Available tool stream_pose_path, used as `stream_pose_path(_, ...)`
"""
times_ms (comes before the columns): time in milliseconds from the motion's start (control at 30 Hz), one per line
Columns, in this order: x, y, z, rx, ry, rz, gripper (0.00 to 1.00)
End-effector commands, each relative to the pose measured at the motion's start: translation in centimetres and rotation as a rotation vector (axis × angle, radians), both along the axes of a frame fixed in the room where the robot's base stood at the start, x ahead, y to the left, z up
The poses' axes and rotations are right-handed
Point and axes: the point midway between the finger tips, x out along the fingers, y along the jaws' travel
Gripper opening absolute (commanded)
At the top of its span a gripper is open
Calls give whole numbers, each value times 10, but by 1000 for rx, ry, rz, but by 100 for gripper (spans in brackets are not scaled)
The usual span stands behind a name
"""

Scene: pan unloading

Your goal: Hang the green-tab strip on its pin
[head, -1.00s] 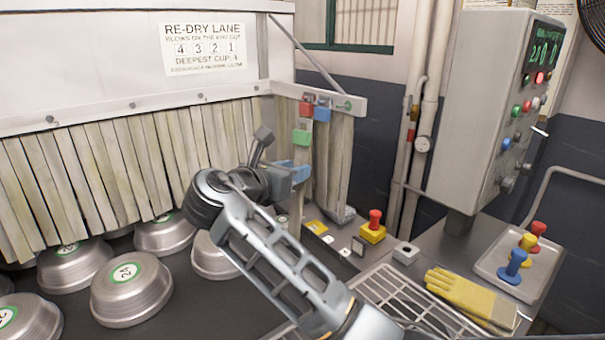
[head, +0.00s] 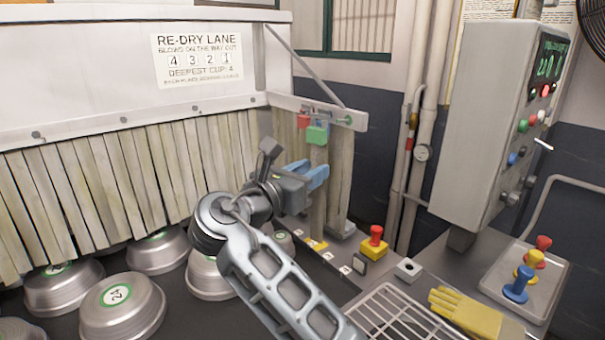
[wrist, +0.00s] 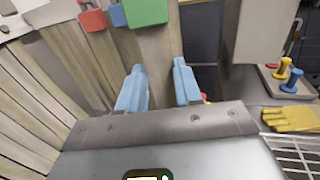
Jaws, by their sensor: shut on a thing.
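The green-tab strip is a pale hanging strip with a green tab (head: 317,135) at its top, just in front of the rail. It also shows in the wrist view (wrist: 147,11), its pale length running down between my two blue fingers. My gripper (head: 313,174) is shut on this strip below the tab. A green-marked pin (head: 347,119) is near the right end of the rail (head: 290,103), to the right of the tab. I cannot see the tab's hole, and the tab looks apart from the pin.
A red tab (head: 303,121) hangs on the rail at left; a blue tab (wrist: 117,15) is mostly hidden behind the green one. Pale strips form a curtain at left above metal pans (head: 122,308). A red button (head: 376,233) and control box (head: 500,120) stand right.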

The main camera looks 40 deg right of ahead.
Motion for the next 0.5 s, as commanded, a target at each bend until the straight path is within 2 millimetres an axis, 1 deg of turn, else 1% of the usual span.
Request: stream_pose_path(500,0,-29,-2,0,-1,-1,3)
